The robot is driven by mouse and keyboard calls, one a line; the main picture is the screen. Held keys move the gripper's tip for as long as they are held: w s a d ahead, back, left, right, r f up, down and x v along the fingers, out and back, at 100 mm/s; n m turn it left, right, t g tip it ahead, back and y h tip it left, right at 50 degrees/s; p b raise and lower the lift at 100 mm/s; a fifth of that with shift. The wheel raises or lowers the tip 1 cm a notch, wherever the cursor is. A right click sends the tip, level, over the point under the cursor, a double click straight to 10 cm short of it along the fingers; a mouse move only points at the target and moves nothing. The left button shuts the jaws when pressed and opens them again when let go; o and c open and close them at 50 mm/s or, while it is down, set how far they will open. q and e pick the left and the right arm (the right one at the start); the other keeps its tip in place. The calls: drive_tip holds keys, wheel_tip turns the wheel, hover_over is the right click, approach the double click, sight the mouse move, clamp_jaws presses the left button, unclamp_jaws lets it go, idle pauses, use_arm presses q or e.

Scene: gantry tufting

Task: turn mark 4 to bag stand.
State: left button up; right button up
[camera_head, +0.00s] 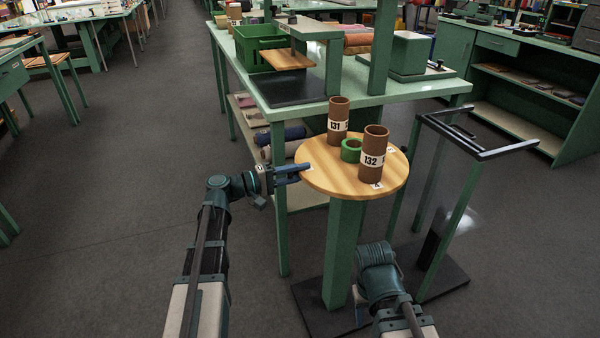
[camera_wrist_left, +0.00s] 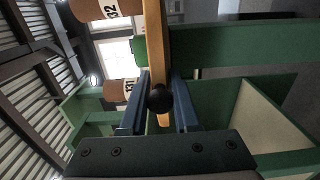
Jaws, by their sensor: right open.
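The round wooden turntable (camera_head: 330,177) stands on a green post and has small white marks near its rim. The front mark (camera_head: 376,185) may read 4, but it is too small to be sure. The bag stand (camera_head: 480,150), a green frame with a dark open top, is to the right. My left gripper (camera_head: 303,169) is at the turntable's left rim. In the left wrist view its blue fingers (camera_wrist_left: 160,100) lie either side of the rim and close around a black knob (camera_wrist_left: 160,97). My right gripper (camera_head: 376,265) is low in front of the turntable, its fingers mostly hidden.
Brown tubes 131 (camera_head: 338,112) and 132 (camera_head: 374,160) stand on the turntable with a green ring (camera_head: 351,150) between them. A green workbench (camera_head: 300,98) with a green crate (camera_head: 262,45) is behind. A dark base plate (camera_head: 315,308) lies under the post. Floor at left is clear.

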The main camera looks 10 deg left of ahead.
use_arm(q)
clamp_jaws()
idle(1.0)
